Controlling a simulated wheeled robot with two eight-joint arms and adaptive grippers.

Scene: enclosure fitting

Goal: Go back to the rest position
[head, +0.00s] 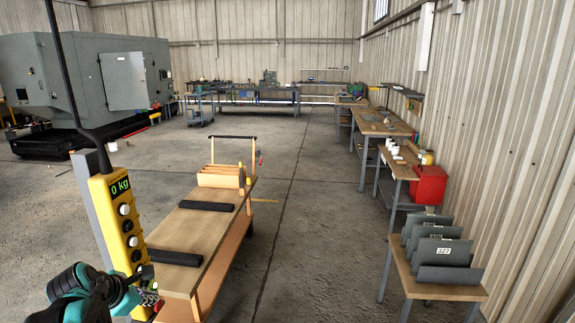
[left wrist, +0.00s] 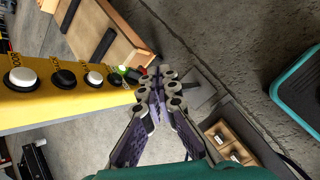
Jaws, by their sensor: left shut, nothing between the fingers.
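My left gripper (head: 143,284) is at the lower left of the head view, and its teal and black wrist comes in from the left edge. In the left wrist view its two fingers (left wrist: 162,84) meet at the tips, with nothing between them. The fingertips are beside the lower end of a yellow control pendant (head: 105,205), which reads "0 kg". The pendant (left wrist: 60,105) also shows in the left wrist view with white, black, green and red buttons. I cannot tell whether the fingers touch it. My right gripper is not in view.
A wooden cart (head: 218,233) with two black pads (head: 175,257) and a wooden box (head: 218,177) stands just beyond the gripper. A rack of grey panels (head: 436,246) and a red bin (head: 429,186) are at the right. The central floor (head: 305,220) is clear.

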